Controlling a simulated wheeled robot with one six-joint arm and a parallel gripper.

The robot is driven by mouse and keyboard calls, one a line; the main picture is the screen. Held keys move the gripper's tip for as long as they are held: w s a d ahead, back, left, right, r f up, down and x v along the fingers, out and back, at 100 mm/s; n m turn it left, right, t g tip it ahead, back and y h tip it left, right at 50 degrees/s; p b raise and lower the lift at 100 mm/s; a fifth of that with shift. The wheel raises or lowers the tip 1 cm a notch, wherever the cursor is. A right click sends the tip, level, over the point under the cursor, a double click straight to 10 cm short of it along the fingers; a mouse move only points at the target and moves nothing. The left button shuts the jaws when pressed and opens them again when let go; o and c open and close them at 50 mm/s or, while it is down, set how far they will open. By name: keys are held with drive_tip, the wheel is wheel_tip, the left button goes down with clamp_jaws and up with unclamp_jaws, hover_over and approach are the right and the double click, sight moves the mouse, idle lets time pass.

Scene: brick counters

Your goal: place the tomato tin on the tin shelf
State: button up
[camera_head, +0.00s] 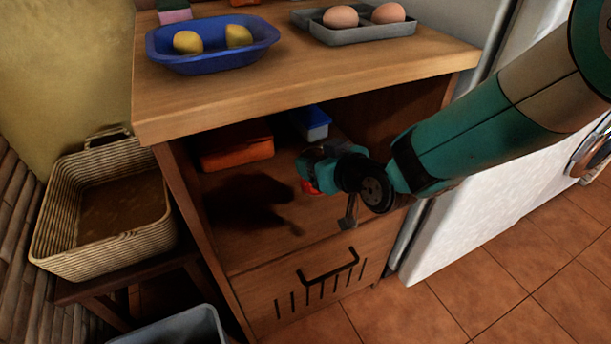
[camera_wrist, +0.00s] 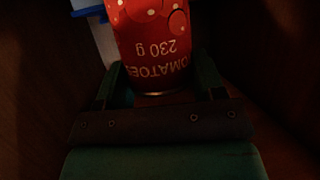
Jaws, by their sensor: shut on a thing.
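The tomato tin (camera_wrist: 155,45) is red with white print reading "TOMATOES 230 g", upside down in the wrist view. My gripper (camera_wrist: 160,88) is shut on it, one finger at each side. In the head view my gripper (camera_head: 318,172) reaches into the open compartment of the wooden cabinet, and only a small red part of the tin (camera_head: 311,187) shows below it. The compartment floor (camera_head: 265,245) is the shelf surface below my gripper. I cannot tell whether the tin touches it.
A blue box with a white lower part (camera_head: 311,123) and an orange-red box (camera_head: 237,148) stand deeper in the compartment. The counter top (camera_head: 300,85) above carries a blue tray (camera_head: 212,60) and a grey egg tray (camera_head: 365,32). The shelf's front left is clear.

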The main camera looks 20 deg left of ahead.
wheel_tip(320, 180, down, 7)
drive_tip(key=shift+r+b, duration=0.15)
drive_tip(key=shift+b, duration=0.65)
drive_tip(key=o, duration=1.3)
drive_tip(key=v, duration=1.2)
drive_tip(key=shift+p, duration=0.35)
